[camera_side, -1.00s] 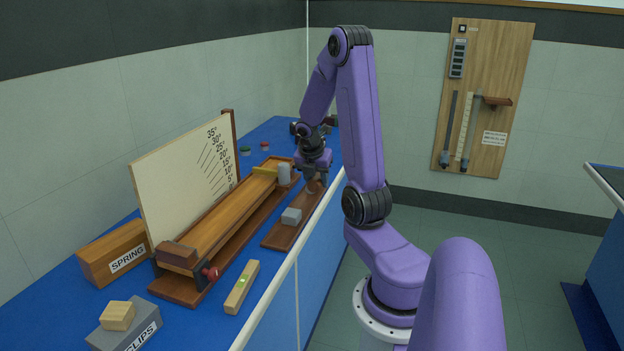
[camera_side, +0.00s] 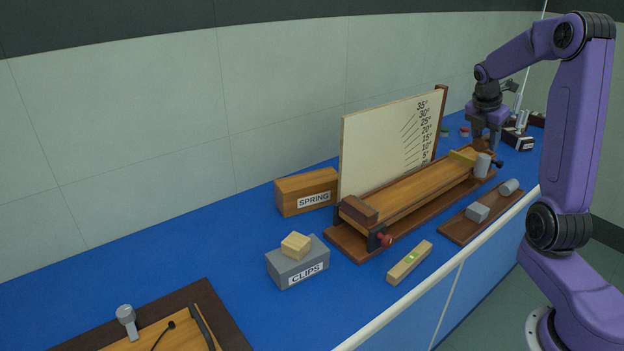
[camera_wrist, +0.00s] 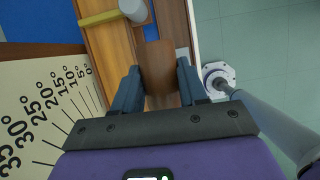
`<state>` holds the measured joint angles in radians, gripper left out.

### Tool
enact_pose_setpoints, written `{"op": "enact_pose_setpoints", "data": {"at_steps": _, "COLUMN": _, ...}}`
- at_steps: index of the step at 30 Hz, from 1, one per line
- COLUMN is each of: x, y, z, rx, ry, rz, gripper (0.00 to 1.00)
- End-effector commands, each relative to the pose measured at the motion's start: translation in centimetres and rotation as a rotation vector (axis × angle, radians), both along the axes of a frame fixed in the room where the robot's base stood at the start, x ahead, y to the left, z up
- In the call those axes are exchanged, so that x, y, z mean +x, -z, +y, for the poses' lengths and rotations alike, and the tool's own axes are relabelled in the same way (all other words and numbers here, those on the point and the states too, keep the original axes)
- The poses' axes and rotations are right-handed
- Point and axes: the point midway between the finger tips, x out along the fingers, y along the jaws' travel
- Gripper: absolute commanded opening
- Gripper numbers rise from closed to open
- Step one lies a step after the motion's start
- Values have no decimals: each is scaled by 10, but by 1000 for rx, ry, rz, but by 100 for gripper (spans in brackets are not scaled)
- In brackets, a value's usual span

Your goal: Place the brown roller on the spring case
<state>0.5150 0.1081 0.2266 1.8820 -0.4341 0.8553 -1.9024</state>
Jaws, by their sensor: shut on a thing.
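The brown roller (camera_wrist: 158,72) is held between the two fingers of my gripper (camera_wrist: 157,88) in the wrist view. In the side view my gripper (camera_side: 488,138) is at the far end of the wooden ramp, where the roller is hard to make out. The spring case is a wooden box (camera_side: 304,188) with a "SPRING" label, left of the angle board at the near end of the ramp. Its visible top is bare. My gripper is well away from it, to the right and farther back.
The angle board (camera_side: 385,145) stands tall behind the ramp (camera_side: 420,195), between my gripper and the case. A grey cylinder (camera_side: 482,165) stands by the ramp. A tray (camera_side: 460,230) holds grey pieces.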

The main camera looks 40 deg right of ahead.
Motion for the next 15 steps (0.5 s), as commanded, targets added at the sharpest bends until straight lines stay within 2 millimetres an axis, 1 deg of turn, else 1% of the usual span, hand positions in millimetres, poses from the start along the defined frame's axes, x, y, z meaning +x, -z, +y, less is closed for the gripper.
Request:
{"op": "enact_pose_setpoints", "data": {"at_steps": 1, "x": 14, "y": -10, "z": 3, "rx": -2, "ry": -3, "rz": -5, "gripper": 12}}
{"op": "enact_pose_setpoints", "data": {"at_steps": 3, "x": 29, "y": -23, "z": 6, "rx": -3, "ry": -7, "rz": -4, "gripper": 12}}
{"op": "enact_pose_setpoints", "data": {"at_steps": 10, "x": 72, "y": -64, "z": 22, "rx": -2, "ry": -26, "rz": -3, "gripper": 12}}
{"op": "enact_pose_setpoints", "data": {"at_steps": 15, "x": 102, "y": -93, "z": 38, "rx": -2, "ry": -57, "rz": -4, "gripper": 12}}
